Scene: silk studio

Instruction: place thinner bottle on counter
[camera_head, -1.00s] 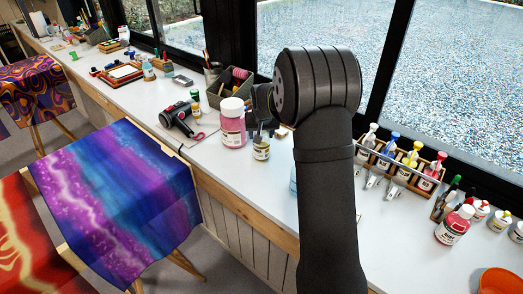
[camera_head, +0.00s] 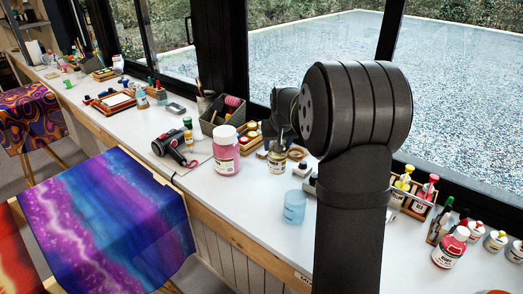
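A small bottle with a cream label and dark neck (camera_head: 278,160), which I take to be the thinner bottle, is upright directly below my gripper (camera_head: 283,135). My gripper points down over the bottle's neck and appears shut on it; the fingers are small, dark and partly hidden by my arm. I cannot tell whether the bottle's base touches the white counter (camera_head: 225,200) or hangs just above it.
A pink jar with a white lid (camera_head: 225,152) stands left of the bottle, and a pale blue cup (camera_head: 294,207) in front. A rack of coloured bottles (camera_head: 413,195) and a red paint bottle (camera_head: 451,248) are right. Counter left of the cup is clear.

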